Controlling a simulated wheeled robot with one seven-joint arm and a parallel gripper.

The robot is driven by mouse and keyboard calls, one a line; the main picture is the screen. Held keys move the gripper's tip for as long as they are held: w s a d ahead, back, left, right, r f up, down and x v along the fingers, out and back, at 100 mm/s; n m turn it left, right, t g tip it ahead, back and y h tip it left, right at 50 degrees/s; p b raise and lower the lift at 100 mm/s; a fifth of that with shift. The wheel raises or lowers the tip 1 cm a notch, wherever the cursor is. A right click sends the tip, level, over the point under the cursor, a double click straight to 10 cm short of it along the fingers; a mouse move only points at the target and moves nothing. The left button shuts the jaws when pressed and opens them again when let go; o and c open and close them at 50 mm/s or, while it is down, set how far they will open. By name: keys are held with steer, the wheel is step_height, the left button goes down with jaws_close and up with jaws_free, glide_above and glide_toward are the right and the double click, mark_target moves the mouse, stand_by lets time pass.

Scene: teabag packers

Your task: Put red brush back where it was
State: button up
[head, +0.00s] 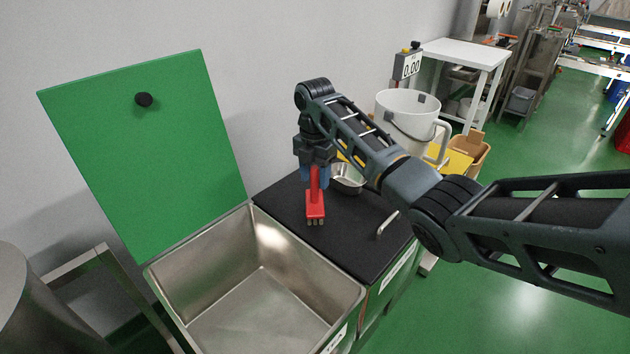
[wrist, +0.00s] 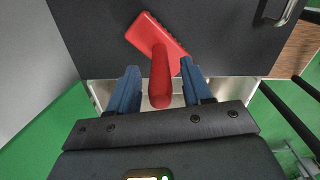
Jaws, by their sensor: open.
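The red brush (head: 315,208) is on the black top (head: 350,237) of the cabinet, just right of the open steel bin. Its handle points up toward my gripper (head: 315,174). In the wrist view the brush (wrist: 160,75) has its wide red head on the dark surface and its handle between my two blue fingers (wrist: 160,88). The fingers are open, with a gap on each side of the handle. Whether the brush stands unsupported or leans cannot be told.
An open steel bin (head: 172,282) with a raised green lid (head: 150,150) lies left of the brush. A metal bowl (head: 347,180) is close behind my gripper. A white bucket (head: 405,118) stands farther back. A metal handle (head: 387,225) sits on the black top at right.

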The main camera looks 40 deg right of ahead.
step_height(320, 180, up, 10)
steer(key=shift+r+p, duration=0.2)
steer(key=shift+p, duration=0.3)
